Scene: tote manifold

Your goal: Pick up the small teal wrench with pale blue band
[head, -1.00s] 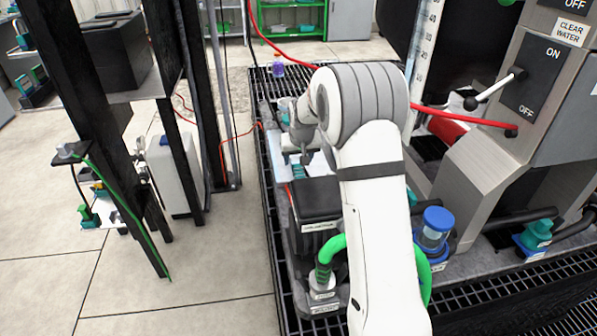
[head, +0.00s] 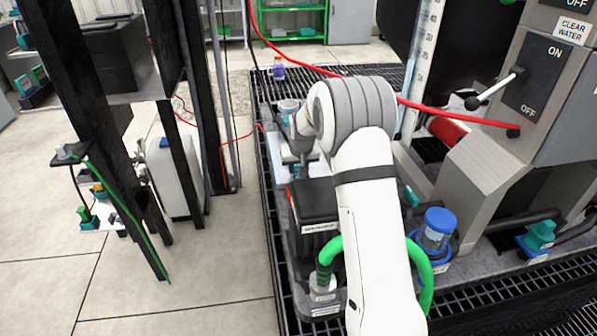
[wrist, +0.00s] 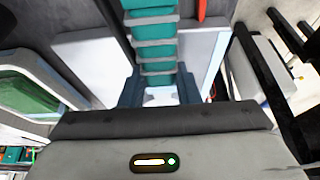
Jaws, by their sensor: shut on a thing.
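In the wrist view, a teal piece with pale grey-blue bands (wrist: 153,45) runs from the top edge down to between my fingers. It fits the teal wrench, but its full outline is cut off and I cannot make out a wrench head. My gripper (wrist: 159,93) is shut on it, with a dark blue-grey finger on either side and a pale patch between them. In the head view, my gripper (head: 298,160) hangs low over the left part of the bench, beyond the black box. My arm partly covers that area, and the held piece is not clear there.
A black box (head: 314,200) stands just before my gripper. A green hose (head: 330,248) loops under my arm. A blue-capped clear jar (head: 436,232) stands to the right. A red hose (head: 450,112) crosses behind my arm. A purple bottle (head: 279,68) stands at the back.

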